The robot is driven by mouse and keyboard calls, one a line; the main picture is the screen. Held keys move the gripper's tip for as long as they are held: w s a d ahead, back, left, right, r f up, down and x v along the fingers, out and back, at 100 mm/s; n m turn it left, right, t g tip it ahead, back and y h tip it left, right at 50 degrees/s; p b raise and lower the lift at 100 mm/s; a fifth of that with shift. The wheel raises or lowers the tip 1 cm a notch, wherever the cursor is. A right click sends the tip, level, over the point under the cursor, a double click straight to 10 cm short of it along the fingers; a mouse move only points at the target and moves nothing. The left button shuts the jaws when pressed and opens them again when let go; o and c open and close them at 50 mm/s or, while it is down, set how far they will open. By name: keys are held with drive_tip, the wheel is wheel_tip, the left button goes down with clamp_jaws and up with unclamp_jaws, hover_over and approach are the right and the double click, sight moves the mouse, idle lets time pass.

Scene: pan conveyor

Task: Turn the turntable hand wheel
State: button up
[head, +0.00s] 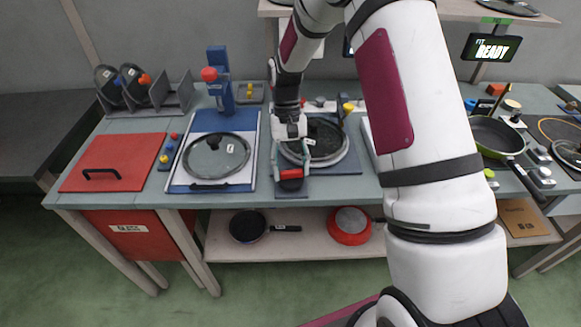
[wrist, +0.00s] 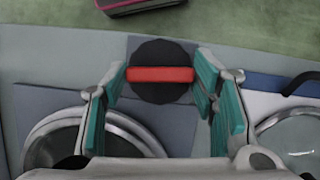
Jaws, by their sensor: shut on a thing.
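The hand wheel (wrist: 160,92) is a black round knob with a red bar (wrist: 160,74) across its top. It stands at the front of the turntable station, and its red bar also shows in the head view (head: 291,174). My gripper (wrist: 161,77) is above the wheel, with one teal-padded finger at each end of the red bar, shut on it. The bar lies straight across the wrist view. The turntable (head: 340,162) carries a lidded pan (head: 325,141) just behind the wheel. My forearm and gripper hide part of both.
Left of the wheel, a glass lid (head: 216,155) lies on a blue-edged white board. A red panel with a black handle (head: 110,162) is farther left. A green pan (head: 492,137) stands on the right. The floor in front of the bench is clear.

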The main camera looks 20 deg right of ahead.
drive_tip(key=shift+n+h, duration=0.3)
drive_tip(key=shift+n, duration=0.2)
drive_tip(key=o, duration=1.2)
drive_tip(key=shift+c, duration=0.2)
drive_tip(key=v, duration=1.2)
